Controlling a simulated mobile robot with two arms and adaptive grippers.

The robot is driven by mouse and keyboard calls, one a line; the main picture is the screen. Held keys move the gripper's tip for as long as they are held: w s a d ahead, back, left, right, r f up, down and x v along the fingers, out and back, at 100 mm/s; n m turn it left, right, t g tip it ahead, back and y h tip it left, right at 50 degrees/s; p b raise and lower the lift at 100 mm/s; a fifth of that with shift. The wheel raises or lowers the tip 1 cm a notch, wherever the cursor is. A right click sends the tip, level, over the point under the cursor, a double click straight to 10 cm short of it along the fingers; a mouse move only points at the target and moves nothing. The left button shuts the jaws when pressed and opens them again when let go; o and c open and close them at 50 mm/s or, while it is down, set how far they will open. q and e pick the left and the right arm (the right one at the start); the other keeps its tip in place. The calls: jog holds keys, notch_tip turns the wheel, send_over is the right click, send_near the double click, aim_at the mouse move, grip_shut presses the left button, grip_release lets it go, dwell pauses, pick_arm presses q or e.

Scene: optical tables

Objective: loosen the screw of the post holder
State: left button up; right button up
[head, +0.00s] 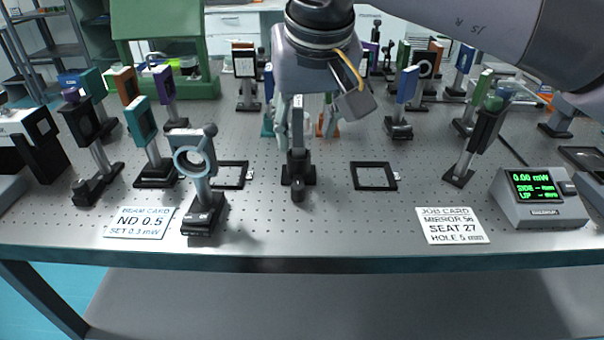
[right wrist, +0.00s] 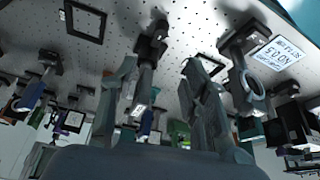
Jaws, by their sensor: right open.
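A post holder (head: 297,170) stands upright near the middle of the optical table, with a small dark base and a post with a pale plate rising from it. A dark rounded knob shows low on its front; I cannot tell whether it is the screw. My right gripper (head: 297,128) reaches down over it from above and partly hides its upper part. In the right wrist view the two fingers of my right gripper (right wrist: 160,66) are apart, with the post holder (right wrist: 149,50) showing between them. I see no clear contact. My left gripper is not in view.
A ring mount (head: 194,160) stands to the left, with a beam card (head: 139,223) beside it. Flat black frames (head: 373,164) lie on both sides. A job card (head: 452,226) and power meter (head: 540,200) are at the right. Several mounts crowd the back.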

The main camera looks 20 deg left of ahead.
aim_at(298, 185)
pick_arm(q)
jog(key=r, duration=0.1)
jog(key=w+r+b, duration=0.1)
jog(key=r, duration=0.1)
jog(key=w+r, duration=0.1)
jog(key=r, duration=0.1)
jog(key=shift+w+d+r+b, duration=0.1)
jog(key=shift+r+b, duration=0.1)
jog(key=shift+b, duration=0.1)
pick_arm(e)
jog(key=x, duration=1.6)
jog(key=shift+a+f, duration=0.1)
jog(key=shift+f, duration=0.1)
jog(key=shift+c, duration=0.3)
grip_shut()
